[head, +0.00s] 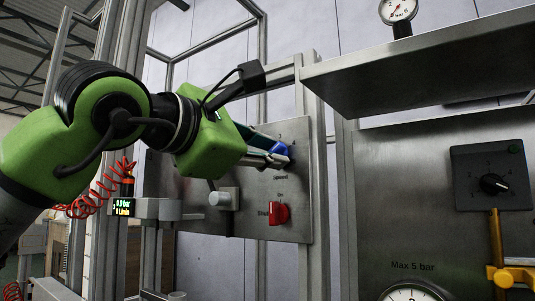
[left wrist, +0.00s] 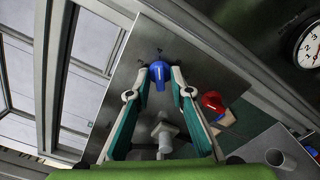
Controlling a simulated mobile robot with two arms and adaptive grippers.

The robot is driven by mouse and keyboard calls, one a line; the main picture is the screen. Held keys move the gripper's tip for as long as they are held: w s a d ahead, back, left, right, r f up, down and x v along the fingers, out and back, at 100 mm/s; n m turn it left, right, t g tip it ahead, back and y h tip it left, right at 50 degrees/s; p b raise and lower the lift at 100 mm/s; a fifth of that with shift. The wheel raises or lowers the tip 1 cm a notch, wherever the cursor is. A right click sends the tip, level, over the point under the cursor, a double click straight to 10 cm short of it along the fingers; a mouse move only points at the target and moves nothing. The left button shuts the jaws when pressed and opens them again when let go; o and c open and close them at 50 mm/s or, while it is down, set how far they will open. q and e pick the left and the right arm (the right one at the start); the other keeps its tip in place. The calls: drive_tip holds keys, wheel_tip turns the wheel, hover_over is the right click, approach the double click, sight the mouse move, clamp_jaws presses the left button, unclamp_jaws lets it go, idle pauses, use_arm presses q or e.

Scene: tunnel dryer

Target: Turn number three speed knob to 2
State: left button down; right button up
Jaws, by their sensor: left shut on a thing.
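A blue knob (head: 283,148) sits on the upright metal panel (head: 293,190), with small marks around it and a short label below that is too small to read surely. It also shows in the left wrist view (left wrist: 159,74). My left gripper (head: 279,158) is shut on this blue knob, one fingertip on each side of it; in the head view the fingers partly hide it. The knob's exact setting is hard to read. My right gripper is in neither view.
A red switch (head: 279,213) sits below the blue knob, close to my fingers. A grey cylindrical fitting (head: 222,198) is to its left. A metal shelf (head: 420,60) juts out at upper right, above a black dial knob (head: 494,184) and a yellow valve handle (head: 496,240).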

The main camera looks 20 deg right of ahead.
use_arm(q)
drive_tip(key=n+b, duration=1.1)
drive_tip(key=n, duration=1.2)
drive_tip(key=shift+s+r+b, duration=0.1)
drive_tip(key=shift+b, duration=0.2)
idle(0.3)
drive_tip(key=c, duration=2.2)
unclamp_jaws()
drive_tip(key=shift+o, duration=0.2)
drive_tip(key=v, duration=1.2)
